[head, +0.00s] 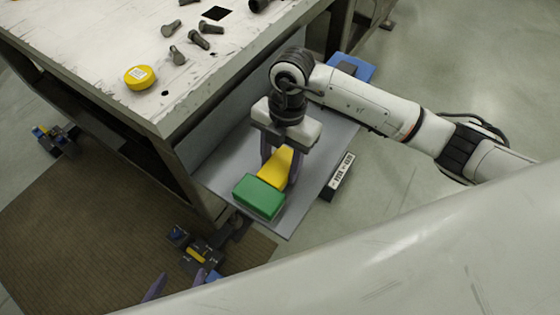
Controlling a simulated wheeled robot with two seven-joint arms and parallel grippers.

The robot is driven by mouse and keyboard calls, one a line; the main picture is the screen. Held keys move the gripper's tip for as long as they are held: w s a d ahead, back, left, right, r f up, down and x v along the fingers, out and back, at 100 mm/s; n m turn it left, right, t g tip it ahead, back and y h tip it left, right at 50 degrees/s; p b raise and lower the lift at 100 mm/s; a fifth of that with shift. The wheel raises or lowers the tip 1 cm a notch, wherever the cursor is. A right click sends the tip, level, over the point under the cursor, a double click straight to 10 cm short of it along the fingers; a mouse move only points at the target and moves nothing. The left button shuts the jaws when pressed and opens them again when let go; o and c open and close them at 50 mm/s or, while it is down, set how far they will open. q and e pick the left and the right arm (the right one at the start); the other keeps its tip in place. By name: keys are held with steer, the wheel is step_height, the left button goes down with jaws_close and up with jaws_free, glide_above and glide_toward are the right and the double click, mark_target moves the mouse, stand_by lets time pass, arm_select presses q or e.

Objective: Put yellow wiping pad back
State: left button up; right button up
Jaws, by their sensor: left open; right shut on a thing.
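The yellow wiping pad (275,168) is on or just above a grey shelf (310,205) on the side of the workbench, tilted behind a green block. I cannot tell whether it touches the shelf. My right gripper (280,172) points down and is shut on the yellow pad. The green block (260,196) lies near the shelf's front edge, close against the pad in this view.
The worn white bench top (110,45) holds several grey bolts (197,41) and a round yellow tape-like object (140,77). A blue item (350,66) is at the shelf's far end. A labelled plate (342,172) is on its right edge. A brown mat (75,215) lies on the floor.

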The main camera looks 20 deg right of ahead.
mark_target(284, 158)
steer(key=shift+f, duration=0.1)
steer(key=o, duration=1)
step_height(284, 158, up, 12)
steer(key=w+d, duration=0.1)
steer(key=shift+d+b, duration=0.2)
steer(key=shift+b, duration=0.1)
